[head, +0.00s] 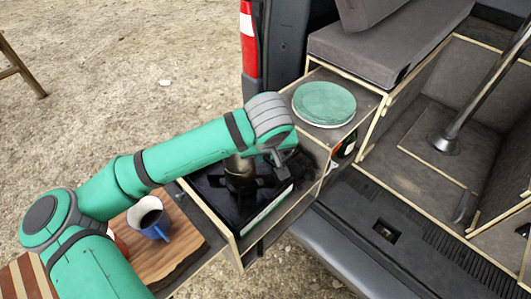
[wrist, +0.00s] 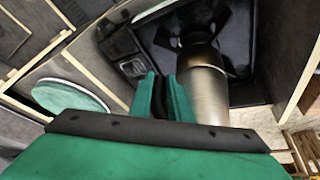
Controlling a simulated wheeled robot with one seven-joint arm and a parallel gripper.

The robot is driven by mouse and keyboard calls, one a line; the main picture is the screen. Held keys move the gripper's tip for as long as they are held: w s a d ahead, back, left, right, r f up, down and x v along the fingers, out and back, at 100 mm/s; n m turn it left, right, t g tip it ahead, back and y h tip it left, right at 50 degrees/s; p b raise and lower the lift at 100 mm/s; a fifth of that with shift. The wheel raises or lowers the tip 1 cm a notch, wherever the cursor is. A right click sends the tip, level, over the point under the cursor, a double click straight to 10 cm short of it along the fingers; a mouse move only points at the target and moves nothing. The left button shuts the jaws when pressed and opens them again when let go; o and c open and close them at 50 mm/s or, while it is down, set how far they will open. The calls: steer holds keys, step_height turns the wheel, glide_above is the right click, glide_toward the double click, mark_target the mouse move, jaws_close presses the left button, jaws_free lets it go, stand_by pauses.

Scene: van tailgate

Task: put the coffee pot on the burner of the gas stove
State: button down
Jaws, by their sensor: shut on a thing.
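The brass-coloured coffee pot (head: 240,172) is over the middle of the black gas stove (head: 205,185) in the pulled-out drawer box. In the wrist view the metal pot body (wrist: 206,85) stands just right of my fingers, with the dark burner arms (wrist: 203,22) beyond its base. My gripper (head: 272,156) is shut on the pot on its right side; the fingers (wrist: 168,95) hide the part they grip. The pot looks roughly upright. I cannot tell whether its base touches the burner.
A blue mug (head: 152,222) with dark liquid stands on a wooden board (head: 186,236) left of the stove. A green round plate (head: 324,102) lies on the box behind it. A bottle (head: 346,147) shows in a side opening. The drawer's wooden walls border the stove.

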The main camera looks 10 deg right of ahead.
steer(key=shift+s+f, duration=0.1)
steer(key=shift+f, duration=0.3)
steer(key=c, duration=1.7)
jaws_free()
steer(key=shift+a+f, duration=0.1)
steer(key=shift+o, duration=0.2)
steer(key=shift+r, duration=0.25)
steer(key=v, duration=1.2)
steer(key=shift+r, duration=0.55)
